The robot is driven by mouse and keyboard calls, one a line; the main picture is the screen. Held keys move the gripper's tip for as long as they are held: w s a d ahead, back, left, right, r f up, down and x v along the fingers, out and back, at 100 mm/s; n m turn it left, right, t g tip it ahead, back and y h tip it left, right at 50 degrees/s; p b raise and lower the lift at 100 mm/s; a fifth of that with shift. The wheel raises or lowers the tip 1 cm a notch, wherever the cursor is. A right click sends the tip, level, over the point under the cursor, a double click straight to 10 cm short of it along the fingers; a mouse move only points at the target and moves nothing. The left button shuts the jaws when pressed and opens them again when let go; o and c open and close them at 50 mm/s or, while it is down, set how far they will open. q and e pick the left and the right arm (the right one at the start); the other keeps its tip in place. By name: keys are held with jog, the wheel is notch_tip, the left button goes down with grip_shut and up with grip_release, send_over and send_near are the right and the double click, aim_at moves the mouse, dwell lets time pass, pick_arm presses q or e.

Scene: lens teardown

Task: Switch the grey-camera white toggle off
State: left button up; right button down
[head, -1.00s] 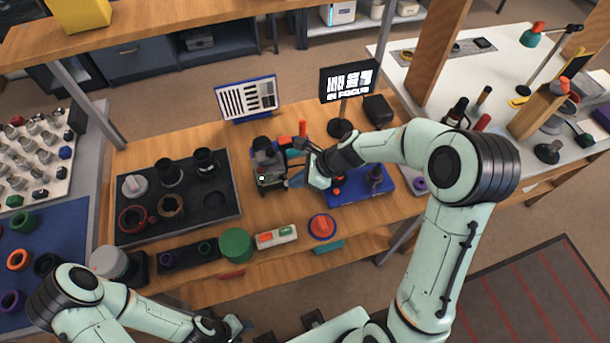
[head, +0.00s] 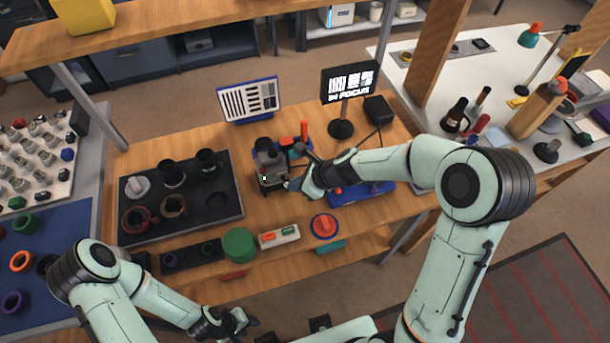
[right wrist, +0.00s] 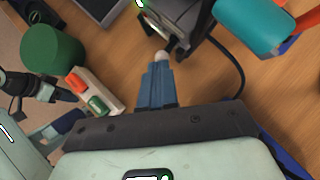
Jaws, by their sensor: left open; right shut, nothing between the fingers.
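The grey camera (head: 268,160) stands on the wooden bench, with a small lit spot low on its front. In the right wrist view its dark body (right wrist: 178,22) is at the top. A small white rounded toggle tip (right wrist: 162,55) shows at its lower edge, right at the fingertips of my right gripper (right wrist: 160,70). The fingers are shut with nothing between them; they look to be touching the toggle or nearly so. In the head view my right gripper (head: 291,185) is beside the camera's lower right. Its on or off position is unclear. My left gripper (head: 243,321) is open and empty near the bottom.
A blue tray (head: 350,194) lies under my right forearm. A monitor (head: 348,83) reading "IN FOCUS" stands behind. A green cylinder (head: 239,244), a red-and-green switch box (head: 279,236) and a red knob (head: 324,226) sit in front. A dark parts tray (head: 230,213) is left.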

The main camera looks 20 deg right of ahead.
jog(key=shift+s+a+m+t, duration=0.1)
jog(key=shift+a+m+t, duration=0.2)
jog(key=shift+m, duration=0.3)
jog(key=shift+a, duration=0.2)
dwell(0.4)
jog(key=shift+d, duration=0.1)
jog(key=shift+w+d, duration=0.35)
jog(key=shift+w, duration=0.3)
